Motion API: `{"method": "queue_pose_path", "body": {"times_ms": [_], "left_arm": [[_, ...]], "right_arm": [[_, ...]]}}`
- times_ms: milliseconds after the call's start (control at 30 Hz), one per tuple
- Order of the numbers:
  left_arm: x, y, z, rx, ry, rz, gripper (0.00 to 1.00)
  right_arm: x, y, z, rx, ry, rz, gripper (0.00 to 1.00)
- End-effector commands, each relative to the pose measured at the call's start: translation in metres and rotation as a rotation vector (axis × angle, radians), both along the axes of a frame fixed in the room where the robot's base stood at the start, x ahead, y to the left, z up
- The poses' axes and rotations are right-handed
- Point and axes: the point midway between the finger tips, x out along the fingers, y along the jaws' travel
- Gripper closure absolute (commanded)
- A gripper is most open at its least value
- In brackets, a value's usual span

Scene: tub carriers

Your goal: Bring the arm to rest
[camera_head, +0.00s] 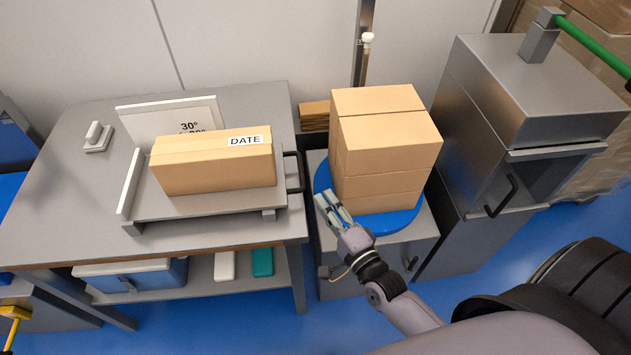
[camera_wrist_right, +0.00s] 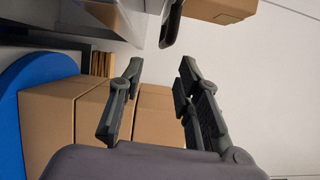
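My right gripper (camera_head: 332,208) is in front of the blue round turntable (camera_head: 397,222), at the lower left of a stack of cardboard boxes (camera_head: 388,150). In the right wrist view the gripper (camera_wrist_right: 160,90) has its two fingers apart, with nothing between them. The stacked boxes (camera_wrist_right: 155,115) show behind the fingers, and the turntable (camera_wrist_right: 30,75) shows at the left. I cannot tell whether the gripper touches the turntable's edge. My left gripper is in neither view.
A carton labelled DATE (camera_head: 213,172) lies on a tilted metal stand on the grey table (camera_head: 60,225). A metal cabinet with a black handle (camera_head: 530,100) stands right of the stack. Blue floor (camera_head: 470,275) is open in front.

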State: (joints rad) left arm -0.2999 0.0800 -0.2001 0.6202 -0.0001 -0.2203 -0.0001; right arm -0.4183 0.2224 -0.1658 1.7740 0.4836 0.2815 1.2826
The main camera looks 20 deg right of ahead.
Motion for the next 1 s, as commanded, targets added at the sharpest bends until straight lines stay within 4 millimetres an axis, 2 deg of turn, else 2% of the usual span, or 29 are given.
{"method": "queue_pose_path", "body": {"times_ms": [167, 267, 367, 467, 533, 600, 667, 700, 767, 800, 867, 900, 1000], "left_arm": [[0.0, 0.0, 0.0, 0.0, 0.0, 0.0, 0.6], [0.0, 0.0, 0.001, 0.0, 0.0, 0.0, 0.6], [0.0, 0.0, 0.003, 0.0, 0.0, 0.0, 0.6], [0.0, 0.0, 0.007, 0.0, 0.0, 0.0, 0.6], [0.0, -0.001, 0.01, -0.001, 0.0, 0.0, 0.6], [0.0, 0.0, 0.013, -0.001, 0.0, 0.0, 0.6], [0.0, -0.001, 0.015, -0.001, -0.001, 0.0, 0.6], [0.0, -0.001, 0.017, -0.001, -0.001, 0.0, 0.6], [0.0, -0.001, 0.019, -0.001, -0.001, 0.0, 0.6], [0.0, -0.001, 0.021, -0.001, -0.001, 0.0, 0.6], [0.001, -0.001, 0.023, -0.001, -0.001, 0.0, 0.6], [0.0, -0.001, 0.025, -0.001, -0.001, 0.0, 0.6], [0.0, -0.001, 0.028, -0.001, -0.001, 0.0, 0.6]], "right_arm": [[0.0, 0.0, 0.0, 0.0, 0.0, 0.0, 0.69], [-0.001, 0.0, -0.01, -0.028, 0.021, 0.001, 0.69], [-0.005, 0.0, -0.042, -0.126, 0.088, 0.01, 0.69], [-0.019, 0.0, -0.098, -0.299, 0.205, 0.042, 0.69], [-0.036, 0.0, -0.145, -0.448, 0.303, 0.086, 0.69], [-0.059, -0.001, -0.192, -0.599, 0.405, 0.149, 0.69], [-0.084, -0.003, -0.231, -0.729, 0.49, 0.22, 0.69], [-0.102, -0.004, -0.255, -0.813, 0.545, 0.275, 0.69], [-0.134, -0.006, -0.29, -0.934, 0.624, 0.368, 0.69], [-0.156, -0.007, -0.311, -1.011, 0.673, 0.438, 0.69], [-0.192, -0.01, -0.339, -1.121, 0.74, 0.553, 0.69], [-0.217, -0.011, -0.355, -1.188, 0.78, 0.636, 0.69], [-0.278, -0.016, -0.386, -1.324, 0.857, 0.843, 0.69]]}}
